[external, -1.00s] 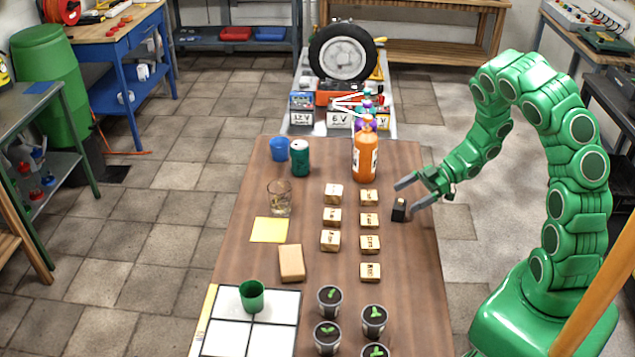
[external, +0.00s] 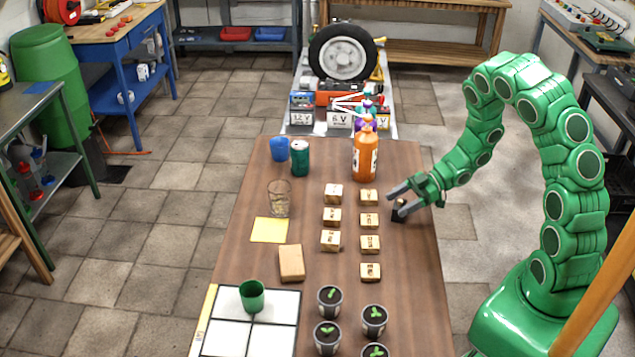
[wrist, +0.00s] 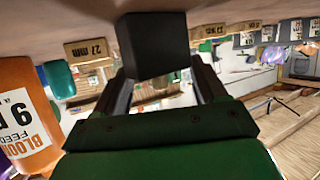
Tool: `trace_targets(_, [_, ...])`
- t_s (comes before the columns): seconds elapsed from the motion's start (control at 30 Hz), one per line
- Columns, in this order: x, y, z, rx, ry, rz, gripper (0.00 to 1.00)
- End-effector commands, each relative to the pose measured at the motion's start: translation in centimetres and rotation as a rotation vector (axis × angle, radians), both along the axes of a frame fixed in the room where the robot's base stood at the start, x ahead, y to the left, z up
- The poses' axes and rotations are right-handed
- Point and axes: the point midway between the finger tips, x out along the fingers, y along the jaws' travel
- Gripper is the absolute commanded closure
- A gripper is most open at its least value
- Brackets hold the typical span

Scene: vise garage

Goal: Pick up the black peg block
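The black peg block (external: 398,214) stands on the wooden table near its right edge, to the right of the rows of wooden blocks. In the external view it is partly hidden by my gripper (external: 394,203). My gripper's two fingers are spread, one on the far side and one on the near side of the block. In the wrist view, which looks upside down, the black block (wrist: 153,45) is large and dark at the ends of the fingers, between or just beyond them. I cannot tell whether either finger touches it.
Small labelled wooden blocks (external: 369,220) stand just left of my gripper. An orange bottle (external: 366,158) stands farther back, also large at left in the wrist view (wrist: 25,115). Potted seedlings (external: 374,320) stand at the front. The table's right edge (external: 437,240) is close by.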

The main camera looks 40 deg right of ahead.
Motion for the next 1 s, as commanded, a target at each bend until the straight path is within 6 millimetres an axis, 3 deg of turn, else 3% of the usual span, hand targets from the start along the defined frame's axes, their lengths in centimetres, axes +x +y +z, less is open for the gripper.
trace_targets(0.1, [0.0, 0.0, 0.0, 0.000, 0.000, 0.000, 0.60])
trace_targets(0.47, [0.0, 0.0, 0.4, 0.000, -0.001, 0.000, 0.60])
trace_targets(0.67, [0.0, 0.0, 2.0, -0.003, -0.001, 0.001, 0.60])
trace_targets(1.0, [0.0, 0.0, 6.3, -0.002, -0.002, 0.000, 0.60])
